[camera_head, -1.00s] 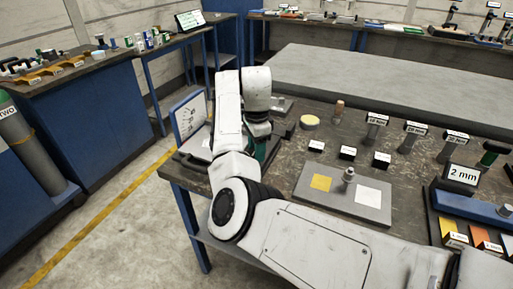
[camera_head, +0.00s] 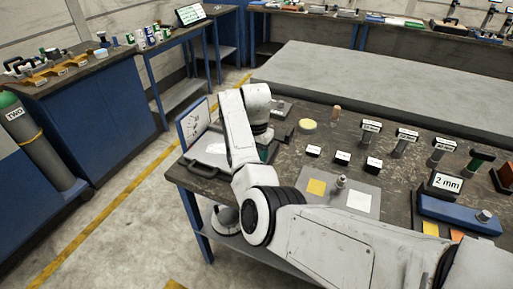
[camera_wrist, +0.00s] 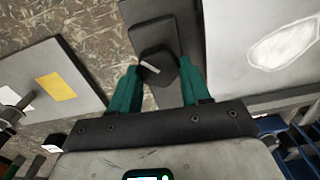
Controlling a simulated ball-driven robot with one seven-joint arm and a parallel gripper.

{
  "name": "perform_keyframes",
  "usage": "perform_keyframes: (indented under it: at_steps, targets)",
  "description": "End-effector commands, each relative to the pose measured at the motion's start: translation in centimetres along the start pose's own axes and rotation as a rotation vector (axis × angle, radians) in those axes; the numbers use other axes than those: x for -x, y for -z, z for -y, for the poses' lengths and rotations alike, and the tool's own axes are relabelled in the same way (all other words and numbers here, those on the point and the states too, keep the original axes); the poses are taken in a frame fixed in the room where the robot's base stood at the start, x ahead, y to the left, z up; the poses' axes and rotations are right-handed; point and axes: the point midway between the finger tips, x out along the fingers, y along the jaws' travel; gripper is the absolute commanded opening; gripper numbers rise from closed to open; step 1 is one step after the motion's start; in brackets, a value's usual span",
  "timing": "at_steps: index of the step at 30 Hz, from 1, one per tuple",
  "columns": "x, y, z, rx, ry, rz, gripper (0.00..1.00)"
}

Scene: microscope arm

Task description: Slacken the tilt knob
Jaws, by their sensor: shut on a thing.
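A dark, faceted knob (camera_wrist: 160,70) with a pale line across it sits on a dark grey block (camera_wrist: 152,30) in the wrist view. My gripper (camera_wrist: 159,74) has green fingers, one on each side of the knob, and is shut on it. In the head view my own white arm hides the knob and most of the gripper; only a bit of green shows at the wrist.
A grey plate (camera_head: 317,203) with yellow and white squares and a small post lies on the workbench to the right. A propped panel (camera_head: 194,122) stands at the bench's left end. Labelled posts and a "2 mm" sign (camera_head: 446,183) stand further right.

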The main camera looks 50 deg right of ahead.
Motion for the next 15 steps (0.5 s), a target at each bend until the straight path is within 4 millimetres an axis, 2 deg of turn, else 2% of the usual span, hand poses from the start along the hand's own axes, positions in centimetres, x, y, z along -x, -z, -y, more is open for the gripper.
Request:
perform_keyframes:
  at_steps: [2, 15]
  targets:
    - [0.49, 0.06, -0.04, 0.071, -0.002, -0.001, 0.16]
    - [0.29, 0.01, 0.18, 0.46, -0.001, 0.0, 0.16]
